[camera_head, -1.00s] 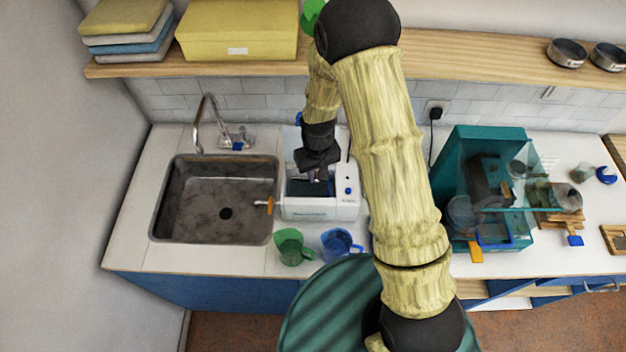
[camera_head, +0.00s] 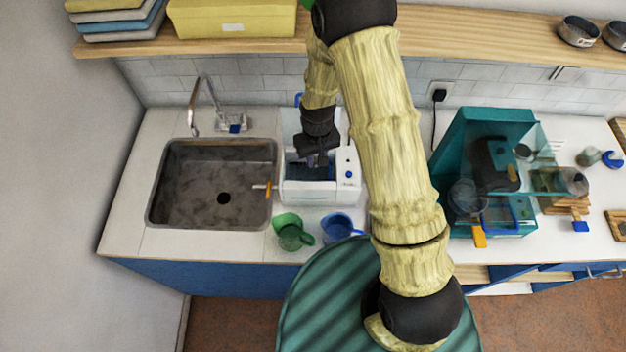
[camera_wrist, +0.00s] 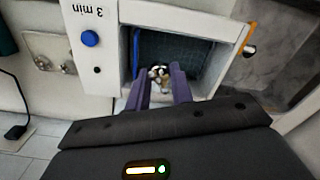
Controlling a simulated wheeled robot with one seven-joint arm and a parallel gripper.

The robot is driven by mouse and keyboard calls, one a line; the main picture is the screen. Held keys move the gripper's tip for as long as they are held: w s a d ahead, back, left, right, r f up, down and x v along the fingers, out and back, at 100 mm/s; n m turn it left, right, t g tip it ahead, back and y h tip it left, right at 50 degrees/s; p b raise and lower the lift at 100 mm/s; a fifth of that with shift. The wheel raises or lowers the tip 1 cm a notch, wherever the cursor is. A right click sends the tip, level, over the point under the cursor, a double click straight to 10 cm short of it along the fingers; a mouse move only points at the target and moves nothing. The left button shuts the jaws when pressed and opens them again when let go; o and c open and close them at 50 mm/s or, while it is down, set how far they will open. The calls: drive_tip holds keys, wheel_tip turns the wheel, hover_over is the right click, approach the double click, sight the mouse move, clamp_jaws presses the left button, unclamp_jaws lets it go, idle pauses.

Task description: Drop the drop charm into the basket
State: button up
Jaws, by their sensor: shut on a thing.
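A small silver and gold charm (camera_wrist: 159,75) shows between the purple fingertips of my gripper (camera_wrist: 161,80) in the wrist view. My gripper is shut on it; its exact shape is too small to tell. The dark blue basket (camera_wrist: 196,58) sits inside the opening of a white cleaner (camera_wrist: 180,14), and the fingertips point into this opening. In the head view my gripper (camera_head: 315,162) is over the white cleaner (camera_head: 318,192), and it hides part of the basket. I cannot tell whether the charm touches the basket.
A steel sink (camera_head: 210,185) with an orange-handled item at its rim lies left of the cleaner. A green mug (camera_head: 291,232) and a blue mug (camera_head: 338,227) stand in front. A teal machine (camera_head: 480,150) stands to the right. A wooden shelf (camera_head: 480,45) runs above.

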drive_tip(key=shift+f+b, duration=0.55)
drive_tip(key=shift+f, duration=0.75)
drive_tip(key=o, duration=1)
drive_tip(key=shift+o, duration=0.2)
drive_tip(key=shift+r, duration=0.15)
wheel_tip(320, 180, up, 17)
drive_tip(key=b, duration=0.4)
drive_tip(key=shift+r, duration=0.1)
